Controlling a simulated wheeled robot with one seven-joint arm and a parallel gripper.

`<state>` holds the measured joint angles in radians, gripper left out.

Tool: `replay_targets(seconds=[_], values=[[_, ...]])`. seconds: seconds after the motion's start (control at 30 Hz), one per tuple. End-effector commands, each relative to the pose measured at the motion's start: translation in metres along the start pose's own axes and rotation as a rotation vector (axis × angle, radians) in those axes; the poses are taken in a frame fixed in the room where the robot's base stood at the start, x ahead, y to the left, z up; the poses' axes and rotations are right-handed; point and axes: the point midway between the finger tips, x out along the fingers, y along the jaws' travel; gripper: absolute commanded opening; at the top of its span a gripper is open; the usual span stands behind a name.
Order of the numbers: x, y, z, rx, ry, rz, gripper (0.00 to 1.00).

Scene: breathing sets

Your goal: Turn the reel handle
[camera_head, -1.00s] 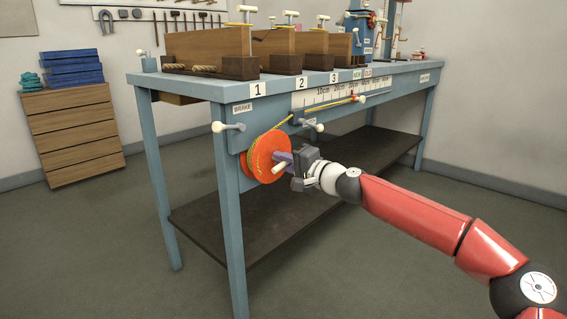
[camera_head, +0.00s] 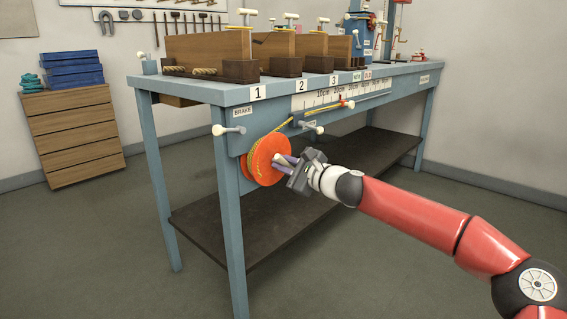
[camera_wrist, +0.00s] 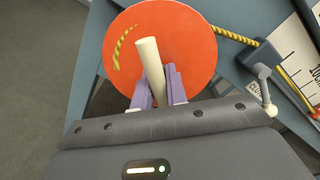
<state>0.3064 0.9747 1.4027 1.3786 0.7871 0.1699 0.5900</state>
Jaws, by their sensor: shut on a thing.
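The orange reel (camera_head: 266,172) is mounted on the front end of the blue bench, with yellow rope wound on it. My gripper (camera_head: 284,161) is at the reel's face, its jaws pointing left toward it. In the wrist view the cream peg handle (camera_wrist: 148,58) stands out from the orange disc (camera_wrist: 190,40). The purple fingers (camera_wrist: 158,88) of my gripper are closed around the handle's lower part. The handle's end sticks out past the fingers. In the head view my gripper partly hides the handle.
A brake lever (camera_head: 229,130) with a white knob is left of the reel, and another white-knobbed lever (camera_head: 312,128) is to its upper right. Yellow rope runs up right to the scale (camera_head: 345,93). The bench's lower shelf (camera_head: 300,205) is below my arm.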

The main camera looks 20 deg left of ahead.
Motion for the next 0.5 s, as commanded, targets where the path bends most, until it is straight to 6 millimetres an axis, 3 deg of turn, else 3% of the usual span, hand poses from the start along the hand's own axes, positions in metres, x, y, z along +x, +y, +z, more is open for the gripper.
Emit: replay_targets(seconds=[0.5], values=[[-0.0002,-0.0001,-0.0005,0.491,0.004,0.001,0.00]])
